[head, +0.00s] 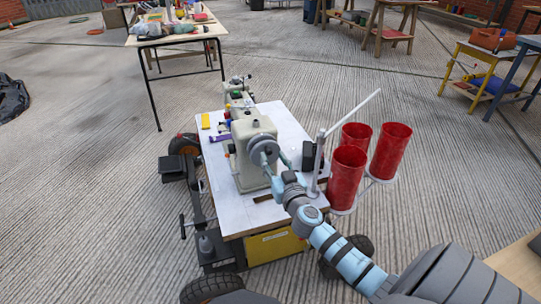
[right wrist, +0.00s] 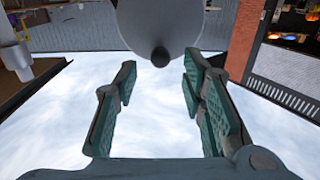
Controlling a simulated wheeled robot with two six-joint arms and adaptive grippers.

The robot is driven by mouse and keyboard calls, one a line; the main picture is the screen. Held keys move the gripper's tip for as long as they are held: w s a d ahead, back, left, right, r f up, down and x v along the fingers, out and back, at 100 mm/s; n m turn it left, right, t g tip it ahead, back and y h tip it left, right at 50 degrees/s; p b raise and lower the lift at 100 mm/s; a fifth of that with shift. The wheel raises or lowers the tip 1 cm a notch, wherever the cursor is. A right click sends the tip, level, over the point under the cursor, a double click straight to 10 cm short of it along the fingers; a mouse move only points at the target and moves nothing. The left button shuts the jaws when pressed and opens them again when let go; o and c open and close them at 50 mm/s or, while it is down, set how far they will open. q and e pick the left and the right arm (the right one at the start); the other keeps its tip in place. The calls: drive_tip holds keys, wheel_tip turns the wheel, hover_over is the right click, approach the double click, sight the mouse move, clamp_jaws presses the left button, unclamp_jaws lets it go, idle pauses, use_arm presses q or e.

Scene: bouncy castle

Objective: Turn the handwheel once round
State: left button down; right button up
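A cream sewing machine (head: 248,165) stands on a pale board on a wheeled cart. Its round grey handwheel (head: 262,146) faces me. In the right wrist view the underside of the grey wheel (right wrist: 160,20) shows at the top, with a dark round knob (right wrist: 160,57) on it. My right gripper (head: 270,165) is at the wheel's lower right side. In the right wrist view the gripper (right wrist: 160,78) is open, with the knob between or just beyond its fingertips; I cannot tell if they touch it. My left gripper is not in view.
Red cylinders (head: 346,177) stand right of the machine, close to my right arm. A white post with a slanted rod (head: 350,113) rises beside them. Small coloured items and a purple piece (head: 219,138) lie left of the machine. A cluttered table (head: 180,38) stands behind.

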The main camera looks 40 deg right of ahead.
sight(269, 154)
drive_tip(key=x, duration=0.3)
drive_tip(key=shift+w, duration=0.3)
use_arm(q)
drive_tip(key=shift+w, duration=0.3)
use_arm(e)
drive_tip(key=shift+c, duration=0.3)
clamp_jaws()
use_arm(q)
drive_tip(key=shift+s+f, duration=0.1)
use_arm(e)
drive_tip(key=shift+f+n, duration=0.1)
drive_tip(key=shift+n, duration=0.2)
